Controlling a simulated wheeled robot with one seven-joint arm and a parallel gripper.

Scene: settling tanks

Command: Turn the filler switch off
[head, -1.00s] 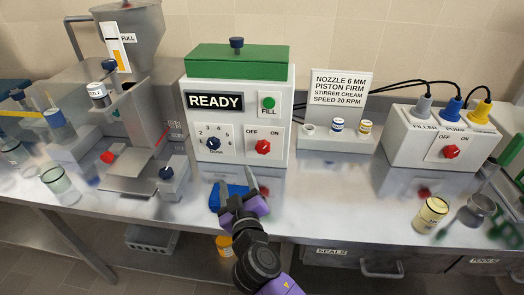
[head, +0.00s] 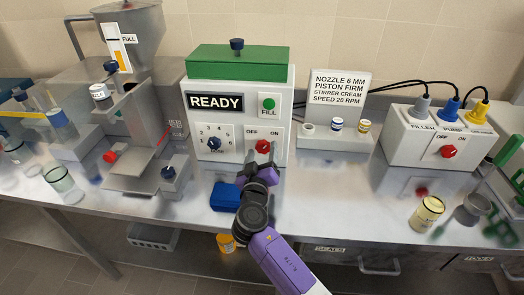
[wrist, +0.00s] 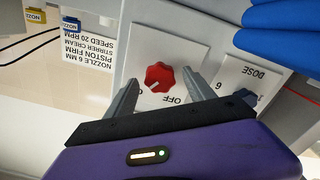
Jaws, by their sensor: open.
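The white filler box (head: 226,170) has a READY display and a red rotary switch (head: 263,146) marked OFF and ON. The wrist view sees this switch (wrist: 160,77) upside down. Its pale mark seems to point to the lower left, towards the ON side, whose label is partly hidden by a finger. My gripper (head: 262,157) is open in front of the switch. In the wrist view, the fingers of my gripper (wrist: 159,80) stand on either side of the red knob, with gaps visible.
A dose dial (head: 214,143) sits left of the switch, and a green FILL button (head: 269,104) above it. A blue cloth-like item (head: 225,197) lies below the box. At right, a plug box (head: 405,148) carries another red OFF/ON switch (head: 449,152). A cream jar (head: 427,213) stands near the front.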

